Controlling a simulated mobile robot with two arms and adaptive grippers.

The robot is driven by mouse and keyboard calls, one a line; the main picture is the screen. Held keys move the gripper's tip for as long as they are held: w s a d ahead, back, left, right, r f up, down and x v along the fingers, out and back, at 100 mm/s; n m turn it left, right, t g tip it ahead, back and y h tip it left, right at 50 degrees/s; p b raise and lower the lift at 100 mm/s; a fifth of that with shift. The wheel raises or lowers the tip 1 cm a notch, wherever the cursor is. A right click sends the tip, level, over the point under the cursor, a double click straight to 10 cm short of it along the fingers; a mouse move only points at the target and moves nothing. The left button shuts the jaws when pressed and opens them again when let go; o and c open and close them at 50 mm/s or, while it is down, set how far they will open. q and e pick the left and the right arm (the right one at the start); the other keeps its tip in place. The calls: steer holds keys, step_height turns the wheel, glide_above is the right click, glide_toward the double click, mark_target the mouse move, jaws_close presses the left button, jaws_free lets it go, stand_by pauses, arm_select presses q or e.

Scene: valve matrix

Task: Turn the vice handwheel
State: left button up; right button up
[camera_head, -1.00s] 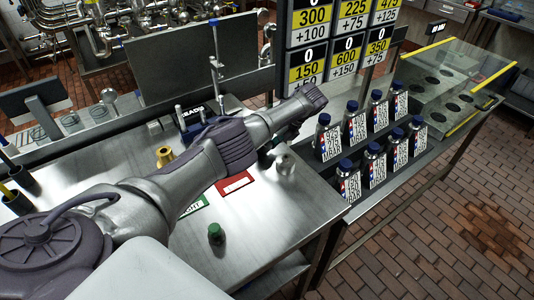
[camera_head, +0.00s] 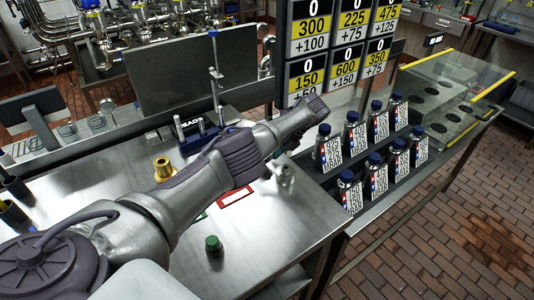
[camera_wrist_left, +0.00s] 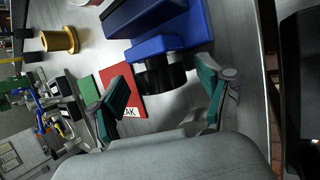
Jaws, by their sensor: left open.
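In the left wrist view the blue vice (camera_wrist_left: 172,27) is at the top centre. A short black round part, which looks like its handwheel (camera_wrist_left: 166,80), sticks out toward me. My left gripper (camera_wrist_left: 162,76) is open, with one green-padded finger on each side of this part and visible gaps beside it. I cannot tell whether its far side touches anything. My right gripper is in neither current view.
A brass fitting (camera_head: 163,170), a green knob (camera_head: 213,244) and a red-bordered card (camera_head: 237,197) are on the table (camera_head: 265,235). Several blue-capped bottles (camera_head: 375,175) stand on the right shelf. The table's front is mostly clear.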

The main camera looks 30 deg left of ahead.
arm_select(q)
steer(key=shift+d, duration=0.1)
steer(key=v, duration=0.7)
steer(key=shift+r, duration=0.2)
steer(key=shift+w, duration=0.1)
